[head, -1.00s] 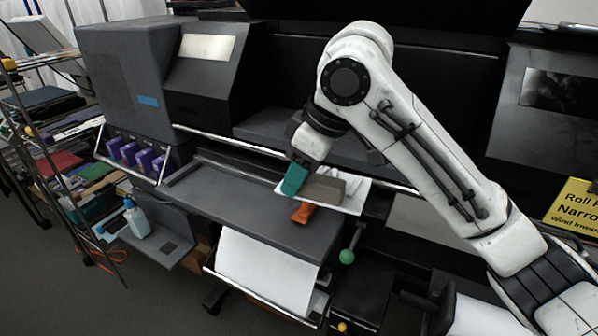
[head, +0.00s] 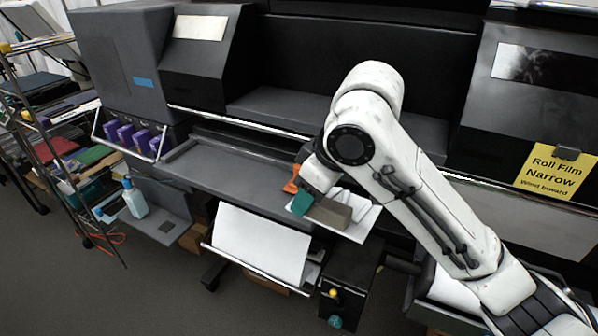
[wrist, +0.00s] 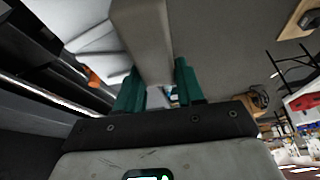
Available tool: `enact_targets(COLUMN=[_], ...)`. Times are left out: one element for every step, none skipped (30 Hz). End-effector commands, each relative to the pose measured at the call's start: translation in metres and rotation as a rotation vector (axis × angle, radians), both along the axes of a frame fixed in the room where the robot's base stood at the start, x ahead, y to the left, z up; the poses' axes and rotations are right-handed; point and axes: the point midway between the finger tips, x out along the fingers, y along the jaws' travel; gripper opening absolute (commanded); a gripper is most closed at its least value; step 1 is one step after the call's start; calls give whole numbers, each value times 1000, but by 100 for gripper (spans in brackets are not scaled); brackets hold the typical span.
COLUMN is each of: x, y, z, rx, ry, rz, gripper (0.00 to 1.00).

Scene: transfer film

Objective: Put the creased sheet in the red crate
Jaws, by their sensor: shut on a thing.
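My gripper (head: 302,203) has teal fingers, shut on a grey-brown block (head: 329,212). In the wrist view the block (wrist: 146,40) stands between the fingers (wrist: 155,90). A white creased sheet (head: 362,222) spreads beside and below the block and moves with it; its folds also show at the upper left of the wrist view (wrist: 92,38). It is held clear of the dark machine's front ledge. A small red box-like thing (wrist: 305,100) is at the right of the wrist view; I cannot tell whether it is the red crate.
The machine's long grey shelf (head: 235,170) lies behind left, with an orange piece (head: 291,180) at its end. A dark cabinet (head: 350,275) stands below the sheet.

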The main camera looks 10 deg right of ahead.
Motion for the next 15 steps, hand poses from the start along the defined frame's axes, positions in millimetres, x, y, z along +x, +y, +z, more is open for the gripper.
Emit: enact_targets(x=[-5, -8, -12, -15, -18, -24, -28, -32, -37, -41, -45, -50, -53, -57, -62], y=[-3, -5, -9, -12, -14, -19, -23, -26, -31, -34, -37, -42, -45, -49, -53], z=[-11, -16, -28, -35, -42, -56, -65, -74, -87, -96, -106, -117, -126, -135, -146], rx=[4, 5, 5, 6, 6, 8, 7, 7, 8, 8, 8, 8, 8, 8, 8], ry=[5, 4, 7, 6, 7, 8, 9, 9, 11, 10, 12, 11, 12, 12, 12], rz=[-26, -43, -72, -94, -117, -155, -184, -212, -250, -278, -305, -342, -367, -393, -428], gripper=[7, 7, 7, 7, 7, 7, 7, 7, 7, 7, 7, 7, 7, 7, 7])
